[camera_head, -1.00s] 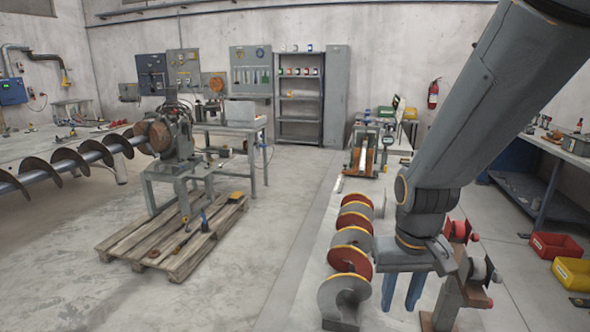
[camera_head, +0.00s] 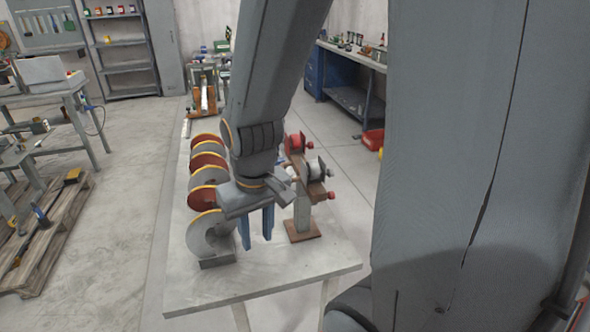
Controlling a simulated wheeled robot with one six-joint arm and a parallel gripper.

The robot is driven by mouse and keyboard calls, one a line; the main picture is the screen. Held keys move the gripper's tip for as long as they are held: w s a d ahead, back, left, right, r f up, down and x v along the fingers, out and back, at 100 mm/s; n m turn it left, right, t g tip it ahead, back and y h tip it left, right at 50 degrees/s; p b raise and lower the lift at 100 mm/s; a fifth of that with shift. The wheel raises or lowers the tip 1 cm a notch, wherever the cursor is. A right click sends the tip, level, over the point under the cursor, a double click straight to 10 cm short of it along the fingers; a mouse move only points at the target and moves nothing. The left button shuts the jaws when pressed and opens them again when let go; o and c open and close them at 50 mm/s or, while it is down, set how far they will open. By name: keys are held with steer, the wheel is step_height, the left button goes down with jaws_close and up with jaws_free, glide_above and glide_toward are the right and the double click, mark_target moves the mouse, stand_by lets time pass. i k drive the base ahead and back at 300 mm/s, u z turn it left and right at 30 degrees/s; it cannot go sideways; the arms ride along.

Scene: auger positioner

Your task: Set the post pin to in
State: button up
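A short post (camera_head: 302,212) stands on a brown base plate on the pale table. Its top carries red and grey blocks with small red knobs, among them a knob (camera_head: 331,195) on the lower right. I cannot tell which part is the post pin or whether it is in. My gripper (camera_head: 257,238) points down just left of the post, with its two blue fingers apart and nothing visible between them. It appears apart from the post. My wrist hides part of the post head's left side.
A row of red and grey auger flights (camera_head: 208,198) with yellow edges stands on the table (camera_head: 275,277), left of my gripper. The table's front is bare. A wooden pallet (camera_head: 62,222) lies at the left, and a workbench (camera_head: 355,100) stands behind at the right.

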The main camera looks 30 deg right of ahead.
mark_target(331, 194)
steer(key=u, duration=1.45)
steer(key=k, duration=1.45)
steer(key=z, duration=1.5)
